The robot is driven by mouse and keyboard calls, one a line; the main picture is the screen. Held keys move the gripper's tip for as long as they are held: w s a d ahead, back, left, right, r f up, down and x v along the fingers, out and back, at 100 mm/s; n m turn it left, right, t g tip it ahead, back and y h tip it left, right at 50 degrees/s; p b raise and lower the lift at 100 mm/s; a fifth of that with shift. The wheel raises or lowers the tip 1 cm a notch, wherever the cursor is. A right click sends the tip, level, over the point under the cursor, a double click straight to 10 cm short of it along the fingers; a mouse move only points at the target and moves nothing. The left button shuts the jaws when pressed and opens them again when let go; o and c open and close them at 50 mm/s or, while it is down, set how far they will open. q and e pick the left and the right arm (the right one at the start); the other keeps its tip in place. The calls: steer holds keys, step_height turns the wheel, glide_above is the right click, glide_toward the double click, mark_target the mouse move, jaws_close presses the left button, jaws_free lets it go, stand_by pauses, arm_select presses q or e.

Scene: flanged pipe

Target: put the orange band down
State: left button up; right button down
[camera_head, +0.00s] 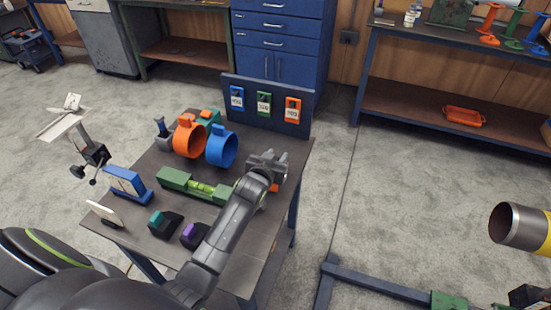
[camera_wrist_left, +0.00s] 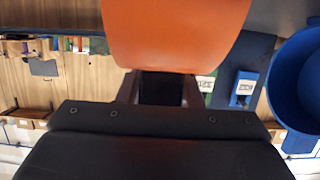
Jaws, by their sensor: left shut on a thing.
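My left arm reaches over the small workbench (camera_head: 255,262), and my left gripper (camera_head: 270,168) is above its right side. It is shut on the orange band (camera_head: 277,187), of which only a small bit shows in the head view. In the left wrist view the orange band (camera_wrist_left: 178,35) fills the top middle, smooth-faced and rounded below; its far side is hidden. An orange ring (camera_head: 186,138) with a lug on top stands on the bench beside a blue ring (camera_head: 221,148), left of my gripper. The blue ring (camera_wrist_left: 300,85) also shows in the wrist view.
A green level-like block (camera_head: 198,187) lies left of my forearm. A panel (camera_head: 240,118) with blue, green and orange tags stands at the bench's back. Teal and purple-topped blocks (camera_head: 165,222) are at the front. A pipe end (camera_head: 515,227) juts in at right.

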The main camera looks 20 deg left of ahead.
arm_select(q)
steer(key=shift+f, duration=0.45)
steer(key=shift+f, duration=0.1)
arm_select(e)
steer(key=shift+d+f, duration=0.1)
arm_select(q)
steer(key=o, duration=1)
arm_select(e)
steer(key=shift+d, duration=0.2)
arm_select(q)
steer(key=shift+r, duration=0.2)
steer(key=shift+v, duration=6)
arm_select(e)
steer(key=shift+a, duration=0.15)
arm_select(q)
steer(key=shift+f, duration=0.1)
